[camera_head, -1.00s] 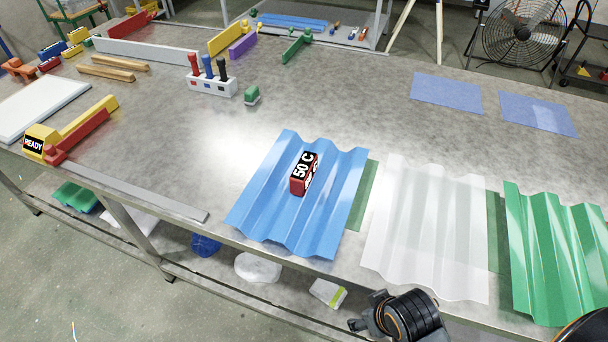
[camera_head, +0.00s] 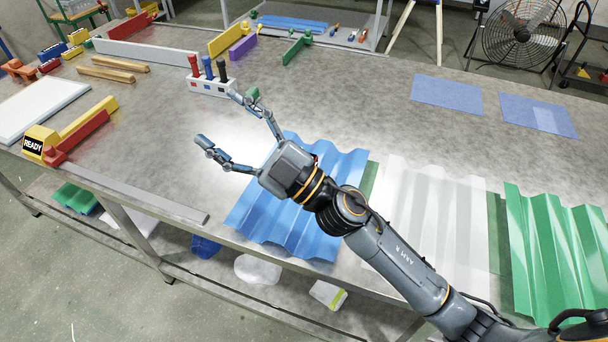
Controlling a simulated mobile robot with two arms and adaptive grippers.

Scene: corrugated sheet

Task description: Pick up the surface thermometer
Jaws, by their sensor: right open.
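The surface thermometer, a small red and black block marked "50 C" in the earlier frame, is now almost wholly hidden behind my right gripper; only a sliver of dark red may show beside the gripper's body. It sat on the blue corrugated sheet (camera_head: 345,165), near the sheet's middle. My right gripper (camera_head: 217,118) reaches in from the lower right, its body over the blue sheet. Its fingers are spread wide and empty, pointing to the upper left past the sheet over bare bench. My left gripper is not in view.
A clear white corrugated sheet (camera_head: 455,205) and a green corrugated sheet (camera_head: 550,245) lie to the right on the bench. Beyond the fingers stands a white holder (camera_head: 212,87) with red, blue and black handled tools. A yellow and red "READY" device (camera_head: 75,130) lies left. The bench middle is clear.

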